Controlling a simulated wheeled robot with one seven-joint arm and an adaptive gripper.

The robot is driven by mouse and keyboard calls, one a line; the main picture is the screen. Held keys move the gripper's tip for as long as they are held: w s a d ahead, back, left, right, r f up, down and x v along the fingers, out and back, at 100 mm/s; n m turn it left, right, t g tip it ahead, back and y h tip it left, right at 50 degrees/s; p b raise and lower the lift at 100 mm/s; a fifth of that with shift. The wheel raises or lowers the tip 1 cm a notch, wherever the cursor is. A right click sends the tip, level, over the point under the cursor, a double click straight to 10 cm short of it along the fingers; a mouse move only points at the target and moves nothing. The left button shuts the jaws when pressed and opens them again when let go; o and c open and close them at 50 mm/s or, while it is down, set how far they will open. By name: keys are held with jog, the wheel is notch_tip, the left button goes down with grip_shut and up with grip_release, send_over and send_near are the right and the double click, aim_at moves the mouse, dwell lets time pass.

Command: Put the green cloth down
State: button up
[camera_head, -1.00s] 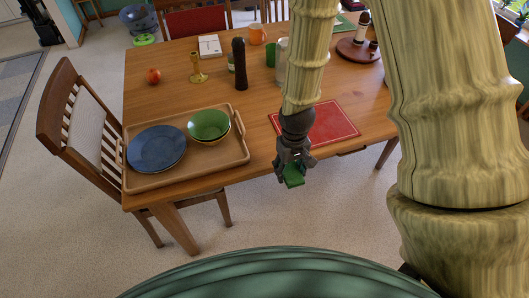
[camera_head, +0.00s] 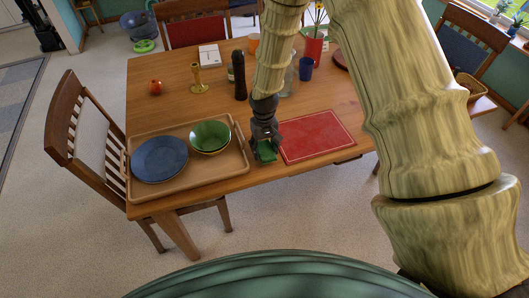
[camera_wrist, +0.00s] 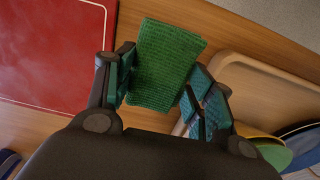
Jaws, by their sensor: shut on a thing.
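The green cloth (camera_wrist: 165,63) is a small folded ribbed piece held between the fingers of my gripper (camera_wrist: 160,95) in the wrist view. In the head view the cloth (camera_head: 266,151) hangs below my gripper (camera_head: 264,140), near the table's front edge, between the wooden tray (camera_head: 242,150) and the red placemat (camera_head: 318,136). My gripper is shut on the cloth. I cannot tell whether the cloth touches the table (camera_head: 225,190).
The tray holds a blue plate (camera_head: 158,159) and a green bowl (camera_head: 210,136), just left of my gripper. A dark pepper mill (camera_head: 239,76), a brass candlestick (camera_head: 198,78) and a red-orange fruit (camera_head: 155,87) stand farther back. A chair (camera_head: 85,130) stands at the left. The placemat is bare.

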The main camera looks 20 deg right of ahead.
aim_at(265, 154)
jog(key=shift+f+p, duration=0.7)
jog(key=shift+f, duration=1.05)
jog(key=shift+f, duration=0.1)
jog(key=o, duration=1.2)
jog(key=shift+c, duration=0.2)
jog(key=shift+r+b, duration=1.65)
jog(key=shift+r, duration=4.5)
